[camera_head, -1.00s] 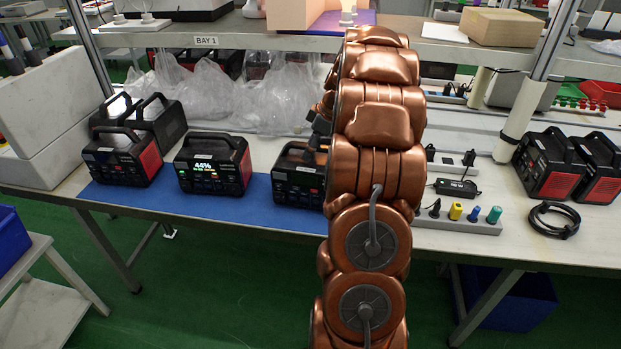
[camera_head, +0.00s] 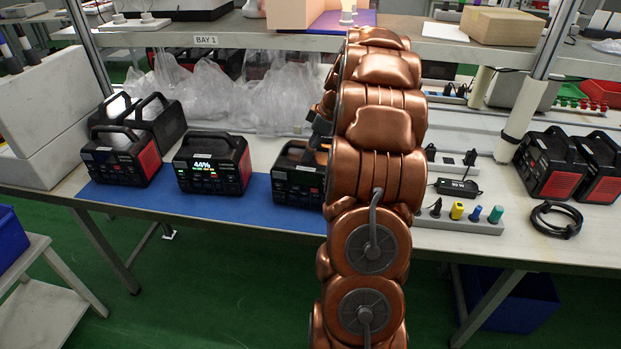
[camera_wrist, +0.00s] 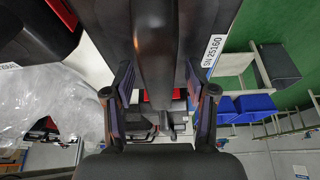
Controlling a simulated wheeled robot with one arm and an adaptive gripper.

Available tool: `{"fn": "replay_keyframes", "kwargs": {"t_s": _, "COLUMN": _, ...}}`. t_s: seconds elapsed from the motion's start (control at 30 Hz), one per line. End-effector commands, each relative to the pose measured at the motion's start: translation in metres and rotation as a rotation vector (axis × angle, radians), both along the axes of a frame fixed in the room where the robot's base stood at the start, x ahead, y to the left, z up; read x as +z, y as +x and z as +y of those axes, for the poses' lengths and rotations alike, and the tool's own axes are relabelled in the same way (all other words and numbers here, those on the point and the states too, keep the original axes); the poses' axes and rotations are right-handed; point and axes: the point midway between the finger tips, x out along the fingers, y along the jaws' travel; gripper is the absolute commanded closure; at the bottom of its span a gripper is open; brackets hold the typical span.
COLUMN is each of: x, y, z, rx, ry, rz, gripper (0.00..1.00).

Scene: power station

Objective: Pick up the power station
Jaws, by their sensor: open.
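Three black power stations with red sides stand on the blue mat (camera_head: 240,205). The left one (camera_head: 125,160) and the middle one (camera_head: 213,165), with a lit percentage display, are in clear view. The right one (camera_head: 296,180) is partly hidden by my arm. My gripper (camera_wrist: 158,78) is at the right power station and mostly hidden in the head view. In the wrist view, its two fingers are apart, one on each side of a thick dark handle bar (camera_wrist: 157,50). Finger contact with the bar cannot be told.
Another power station (camera_head: 158,118) stands behind the left one. Clear plastic bags (camera_head: 225,90) lie behind the mat, under the BAY 1 shelf (camera_head: 230,42). A power strip (camera_head: 460,219) with coloured plugs, a coiled cable (camera_head: 555,220) and two more power stations (camera_head: 548,165) are to the right.

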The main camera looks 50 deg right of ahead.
Motion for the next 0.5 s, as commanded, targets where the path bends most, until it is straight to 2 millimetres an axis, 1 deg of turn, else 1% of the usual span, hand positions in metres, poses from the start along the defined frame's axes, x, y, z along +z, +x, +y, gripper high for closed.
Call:
{"fn": "replay_keyframes", "kwargs": {"t_s": 0.2, "x": 0.0002, "y": -0.0001, "z": 0.0, "rx": 0.0, "ry": 0.0, "rz": 0.0, "gripper": 0.45}}
{"fn": "replay_keyframes", "kwargs": {"t_s": 0.5, "x": 0.0002, "y": -0.0001, "z": 0.0, "rx": 0.0, "ry": 0.0, "rz": 0.0, "gripper": 0.76}}
